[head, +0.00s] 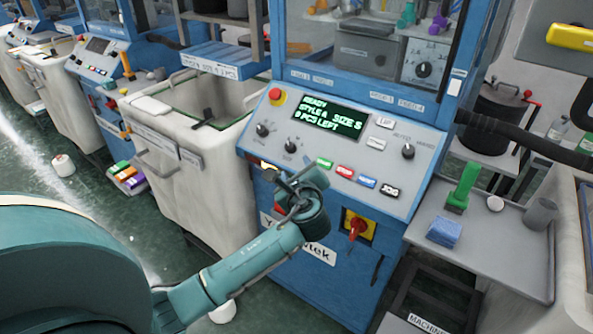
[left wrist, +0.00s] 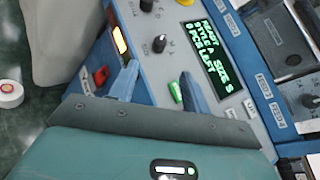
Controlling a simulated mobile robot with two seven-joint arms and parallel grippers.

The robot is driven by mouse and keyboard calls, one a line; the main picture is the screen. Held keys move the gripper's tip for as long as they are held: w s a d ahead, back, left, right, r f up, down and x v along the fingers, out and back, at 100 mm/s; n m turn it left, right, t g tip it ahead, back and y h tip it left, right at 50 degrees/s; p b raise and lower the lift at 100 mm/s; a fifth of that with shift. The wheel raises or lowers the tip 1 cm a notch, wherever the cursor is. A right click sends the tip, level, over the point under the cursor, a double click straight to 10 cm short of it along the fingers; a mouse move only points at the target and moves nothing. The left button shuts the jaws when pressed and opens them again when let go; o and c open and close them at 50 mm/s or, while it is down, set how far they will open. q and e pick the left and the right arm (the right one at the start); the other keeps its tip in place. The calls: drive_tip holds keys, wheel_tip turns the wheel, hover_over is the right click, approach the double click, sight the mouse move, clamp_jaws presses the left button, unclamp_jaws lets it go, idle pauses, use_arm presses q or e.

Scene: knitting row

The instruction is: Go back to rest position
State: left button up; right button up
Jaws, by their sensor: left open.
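My left gripper (head: 284,180) is in front of the control panel (head: 388,170) of the blue knitting machine, its teal arm coming in from the lower left. In the left wrist view its two blue-grey fingers (left wrist: 160,84) stand apart with nothing held between them. The green button (left wrist: 175,92) shows close to the right finger there; I cannot tell whether they touch. The display (head: 329,120) is lit with green text reading READY, STYLE A, SIZE S, 0 PCS LEFT. The right gripper is in neither view.
Left of the panel stands a white bin (head: 190,150). A red emergency knob (head: 277,96) and a red-yellow switch (head: 357,226) are on the machine. At right, a grey side shelf (head: 490,250) holds a green brush (head: 463,187) and a blue block (head: 443,232). A white cone (head: 63,165) lies on the floor.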

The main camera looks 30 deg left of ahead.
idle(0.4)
use_arm(q)
drive_tip(key=s+d+f+n+h, duration=0.3)
drive_tip(key=s+d+f+h, duration=0.2)
drive_tip(key=f, duration=0.5)
drive_tip(key=s+d+f+n+h, duration=0.2)
drive_tip(key=s+d+f+n, duration=0.1)
drive_tip(key=s+n, duration=0.2)
drive_tip(key=s+d+f+n+g+h, duration=0.1)
drive_tip(key=s+d+f+n+h, duration=0.2)
drive_tip(key=s, duration=0.5)
drive_tip(key=s+d+f+n+h, duration=0.2)
drive_tip(key=s+d+n, duration=0.3)
drive_tip(key=s+n, duration=0.2)
drive_tip(key=shift+s+f+n+g+h, duration=0.2)
drive_tip(key=shift+f+n+g+h, duration=0.1)
drive_tip(key=shift+f+n+g, duration=0.1)
